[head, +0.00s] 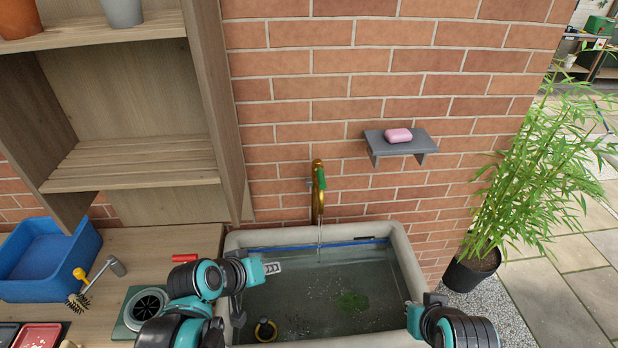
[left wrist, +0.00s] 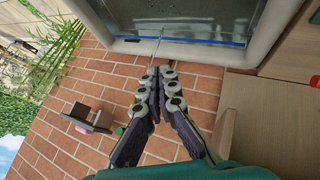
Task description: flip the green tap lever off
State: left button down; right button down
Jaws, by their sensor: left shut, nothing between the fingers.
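The brass tap (head: 317,207) is on the brick wall above the sink, with its green lever (head: 321,178) along its upper right side. A thin stream of water (head: 319,240) runs from the spout into the sink. In the left wrist view a small green bit, likely the lever (left wrist: 120,131), shows beside my fingers, which hide most of the tap. My left gripper (head: 272,268) is shut and empty over the left part of the sink, lower than the tap and apart from it. My right gripper (head: 425,312) is at the sink's right rim; its fingers are unclear.
The stone sink (head: 404,262) holds water, a green clump (head: 352,302) and a dark ring-shaped item with yellow (head: 265,330). A grey shelf (head: 408,148) with pink soap (head: 398,135) juts out right of the tap. A wooden shelf unit (head: 217,100) stands left. Space before the tap is clear.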

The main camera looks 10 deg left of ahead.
pick_arm(q)
jog(key=w+a+r+n+t+h+p, duration=0.1)
jog(key=w+r+n+t+h, duration=0.1)
jog(key=w+r, duration=0.3)
jog(key=w+a+r+n+t+h+p, duration=0.1)
jog(key=w+a+r+n+t+h, duration=0.1)
jog(key=w, duration=0.5)
notch_tip(320, 180, up, 3)
jog(key=n+t+h, duration=0.1)
jog(key=n+t, duration=0.1)
jog(key=shift+w+a+n, duration=0.25)
jog(key=shift+w+n, duration=0.1)
jog(key=shift+n, duration=0.05)
jog(key=b, duration=0.2)
send_near(320, 174)
jog(key=w+a+f, duration=0.1)
jog(key=w, duration=0.3)
jog(key=d, duration=0.2)
jog(key=w+d, duration=0.1)
jog(key=shift+d+f, duration=0.1)
jog(key=shift+f, duration=0.25)
jog(key=shift+d, duration=0.1)
